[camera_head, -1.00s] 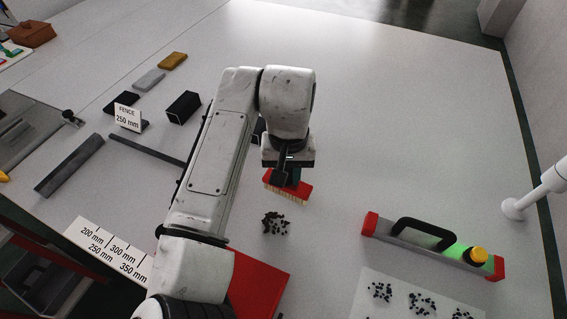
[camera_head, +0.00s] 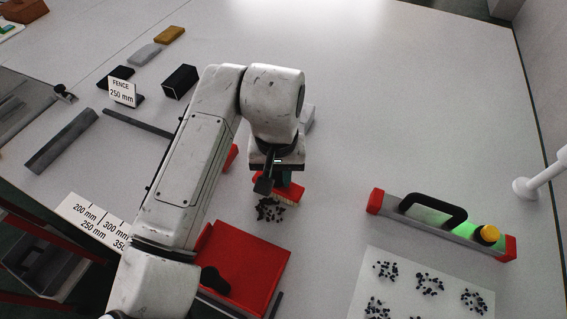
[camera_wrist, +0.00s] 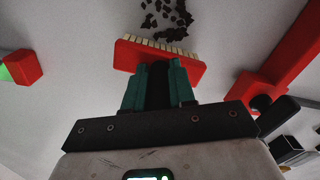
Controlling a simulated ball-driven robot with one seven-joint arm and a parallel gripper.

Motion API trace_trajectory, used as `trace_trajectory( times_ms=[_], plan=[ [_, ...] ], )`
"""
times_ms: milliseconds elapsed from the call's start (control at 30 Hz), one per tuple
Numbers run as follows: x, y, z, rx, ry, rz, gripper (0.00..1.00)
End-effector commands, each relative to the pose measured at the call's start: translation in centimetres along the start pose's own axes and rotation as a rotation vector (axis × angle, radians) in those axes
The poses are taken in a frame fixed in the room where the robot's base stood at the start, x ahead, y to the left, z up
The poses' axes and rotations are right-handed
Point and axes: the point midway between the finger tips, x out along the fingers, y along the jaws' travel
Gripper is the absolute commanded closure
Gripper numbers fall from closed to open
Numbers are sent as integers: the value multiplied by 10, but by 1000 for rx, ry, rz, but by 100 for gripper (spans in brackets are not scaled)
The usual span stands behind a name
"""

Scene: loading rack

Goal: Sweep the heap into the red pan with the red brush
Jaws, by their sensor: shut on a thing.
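The red brush (camera_head: 290,191) has pale bristles and stands on the white table, partly hidden by my wrist in the head view. My gripper (camera_wrist: 160,84) is shut on the brush's dark handle, and the brush's red block (camera_wrist: 150,58) spans its fingertips in the wrist view. The heap (camera_head: 269,209) of small black bits lies right at the bristles, on the side towards the pan. The heap (camera_wrist: 170,16) also shows beyond the bristles in the wrist view. The red pan (camera_head: 245,262) lies flat nearer to me, with a dark handle; my arm covers part of its left side.
A long level-like tool (camera_head: 400,213) with red ends and a black handle lies at right. A white sheet (camera_head: 375,262) with several small black piles lies in front of it. A grey bar (camera_head: 62,142) and a FENCE sign (camera_head: 122,92) stand at left. The table's far middle is clear.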

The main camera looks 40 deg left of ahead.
Motion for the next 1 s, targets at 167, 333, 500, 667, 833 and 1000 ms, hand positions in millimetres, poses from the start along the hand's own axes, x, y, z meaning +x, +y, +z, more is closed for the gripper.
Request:
trace_trajectory(
  times_ms=[167, 333, 500, 667, 833, 1000],
  plan=[
    [0, -8, 15, 0, 1, 1, 100],
    [1, -15, 29, -1, 1, 0, 100],
    [-2, -22, 42, 0, 1, 0, 100],
    [-6, -28, 55, -1, -1, 2, 100],
    [-7, -34, 69, -1, 0, 3, 100],
    [-6, -42, 82, -2, -1, 2, 100]
  ],
)
